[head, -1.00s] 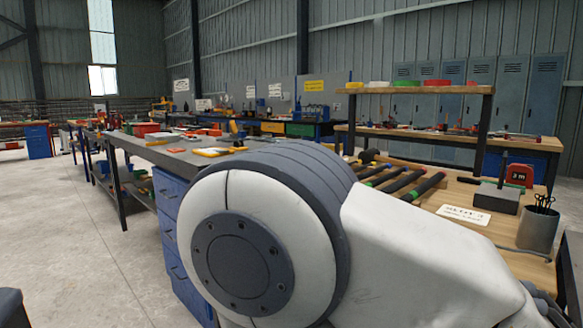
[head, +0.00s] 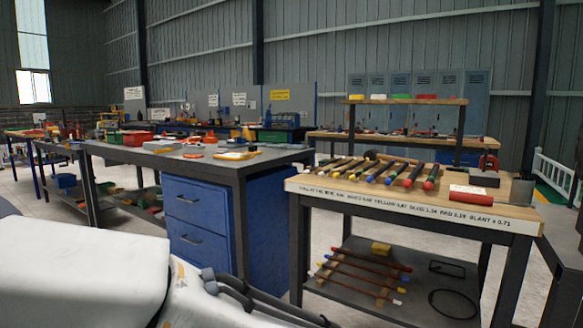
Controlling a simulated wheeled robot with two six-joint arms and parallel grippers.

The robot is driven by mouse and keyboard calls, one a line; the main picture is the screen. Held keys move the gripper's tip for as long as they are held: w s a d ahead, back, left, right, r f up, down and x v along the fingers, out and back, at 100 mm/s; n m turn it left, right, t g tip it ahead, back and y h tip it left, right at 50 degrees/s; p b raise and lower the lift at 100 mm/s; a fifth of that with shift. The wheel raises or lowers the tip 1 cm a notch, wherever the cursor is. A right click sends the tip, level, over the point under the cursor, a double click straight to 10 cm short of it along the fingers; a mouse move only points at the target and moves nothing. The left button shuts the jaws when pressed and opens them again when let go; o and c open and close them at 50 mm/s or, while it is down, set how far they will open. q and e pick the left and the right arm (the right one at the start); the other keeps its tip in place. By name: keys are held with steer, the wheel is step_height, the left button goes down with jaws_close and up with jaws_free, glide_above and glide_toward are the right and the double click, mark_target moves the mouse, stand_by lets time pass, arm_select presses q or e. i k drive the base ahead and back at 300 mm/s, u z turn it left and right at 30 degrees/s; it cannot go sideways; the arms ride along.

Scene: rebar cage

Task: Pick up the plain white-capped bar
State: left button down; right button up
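A row of dark bars with coloured caps (head: 390,170) lies across the top of the wooden bench (head: 480,200). The near caps at the right end of the row are red and blue. Those toward the left look yellow and paler, too small to tell which is plain white. On the lower shelf (head: 355,265) several reddish bars (head: 365,262) lie on wooden supports, and one of these has a whitish tip (head: 398,302). A white link of my own arm fills the lower left.
A grey-topped bench with blue drawers (head: 197,215) stands left of the wooden bench. A red cylinder (head: 471,192) lies near its front right.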

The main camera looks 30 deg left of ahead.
mark_target(313, 169)
steer(key=u, duration=0.55)
steer(key=i, duration=0.5)
steer(key=u, duration=0.85)
steer(key=i, duration=0.75)
steer(key=z, duration=0.5)
steer(key=i, duration=0.65)
steer(key=u, duration=1.9)
steer(key=k, duration=0.85)
steer(key=z, duration=1.35)
